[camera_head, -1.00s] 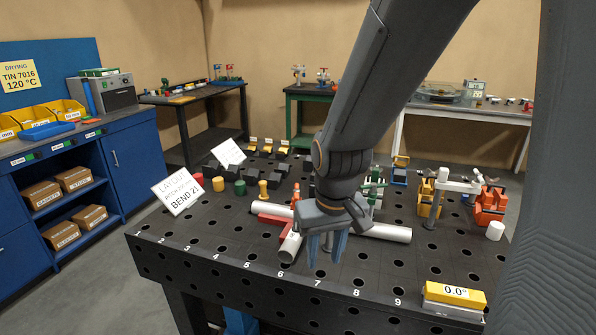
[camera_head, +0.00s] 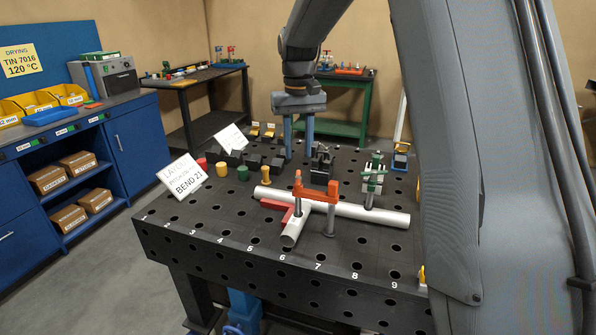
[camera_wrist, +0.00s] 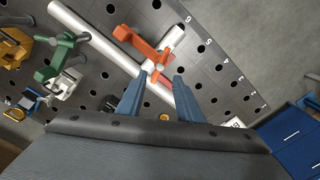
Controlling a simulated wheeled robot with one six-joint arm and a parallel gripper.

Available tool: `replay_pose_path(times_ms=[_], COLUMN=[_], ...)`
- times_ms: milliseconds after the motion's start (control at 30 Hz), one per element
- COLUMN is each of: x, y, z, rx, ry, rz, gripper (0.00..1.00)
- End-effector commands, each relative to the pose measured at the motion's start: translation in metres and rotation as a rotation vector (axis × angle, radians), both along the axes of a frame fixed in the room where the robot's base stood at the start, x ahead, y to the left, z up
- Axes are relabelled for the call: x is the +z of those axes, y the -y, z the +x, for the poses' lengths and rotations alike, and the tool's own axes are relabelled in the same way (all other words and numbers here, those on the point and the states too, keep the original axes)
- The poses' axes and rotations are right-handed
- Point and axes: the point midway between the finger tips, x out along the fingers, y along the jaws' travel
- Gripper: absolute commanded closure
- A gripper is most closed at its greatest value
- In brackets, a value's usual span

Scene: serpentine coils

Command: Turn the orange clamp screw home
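The orange clamp (camera_head: 320,194) stands on a grey post in the perforated table. Its arm reaches left over the joint of the two pale tubes (camera_head: 360,211). Its orange clamp screw (camera_head: 298,178) stands upright at the arm's left end, above the short tube. The clamp also shows in the wrist view (camera_wrist: 147,48), just beyond my fingertips. My gripper (camera_head: 298,156) is open and empty, pointing down behind the clamp in the head view, apart from it. Its two blue fingers are spread in the wrist view (camera_wrist: 160,76). I cannot tell whether the screw touches the tube.
A green clamp (camera_head: 374,178) stands at the long tube's right part. A red bracket (camera_head: 278,206) lies by the tube joint. The table's front left is clear.

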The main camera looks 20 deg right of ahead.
Motion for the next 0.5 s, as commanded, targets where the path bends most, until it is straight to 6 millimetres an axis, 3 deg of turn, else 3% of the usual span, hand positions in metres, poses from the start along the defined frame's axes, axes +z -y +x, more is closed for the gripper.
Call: replay_pose_path(times_ms=[500], x=[-0.066], y=[0.0], z=[-0.001], rx=[0.0], ry=[-0.002], rz=[0.0], gripper=[0.67])
